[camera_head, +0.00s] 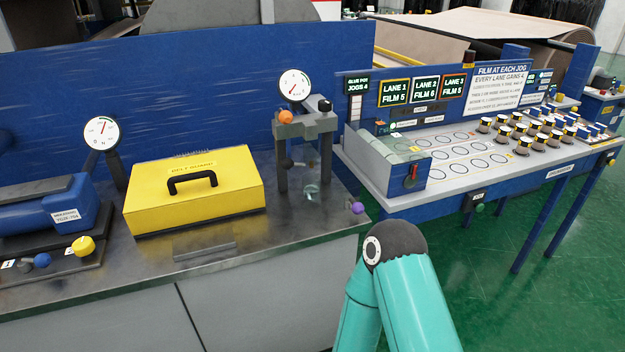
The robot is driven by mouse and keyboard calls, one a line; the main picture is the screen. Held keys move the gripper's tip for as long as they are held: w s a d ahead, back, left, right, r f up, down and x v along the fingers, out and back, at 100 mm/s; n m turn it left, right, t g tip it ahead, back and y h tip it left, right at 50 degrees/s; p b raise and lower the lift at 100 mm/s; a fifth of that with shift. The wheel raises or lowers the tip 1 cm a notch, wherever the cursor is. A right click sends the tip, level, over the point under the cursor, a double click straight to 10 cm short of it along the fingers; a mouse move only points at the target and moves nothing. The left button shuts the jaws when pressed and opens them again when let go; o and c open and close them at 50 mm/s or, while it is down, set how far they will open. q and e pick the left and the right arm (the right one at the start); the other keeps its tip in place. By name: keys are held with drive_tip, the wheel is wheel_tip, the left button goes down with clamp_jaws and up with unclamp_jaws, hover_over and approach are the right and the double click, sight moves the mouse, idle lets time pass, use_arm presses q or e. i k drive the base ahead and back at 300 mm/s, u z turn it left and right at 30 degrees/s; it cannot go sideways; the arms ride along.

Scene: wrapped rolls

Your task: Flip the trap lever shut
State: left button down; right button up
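No part in view carries a readable "trap" label, so I cannot tell for sure which lever is the trap lever. A purple-knobbed lever (356,208) sticks out at the right end of the grey bench, near a small clear bowl (311,192) under a grey stand (305,126). An orange knob (285,117) sits on top of that stand. A blue knob (42,261) and a yellow knob (84,245) are at the left. Neither gripper is in view; only teal links of one of my arms show at the bottom, right of the bench.
A yellow box cover with a black handle (195,190) stands on the bench (290,235). Two round gauges (101,133) (294,85) rise behind. A lane table (455,185) with circles and several rolls is at the right, with a red switch (411,175). Green floor (485,275) is open below.

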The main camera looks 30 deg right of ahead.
sight(286, 163)
drive_tip(key=z, duration=0.2)
drive_tip(key=k, duration=0.3)
drive_tip(key=z, duration=1.1)
drive_tip(key=i, duration=1)
drive_tip(key=z, duration=0.1)
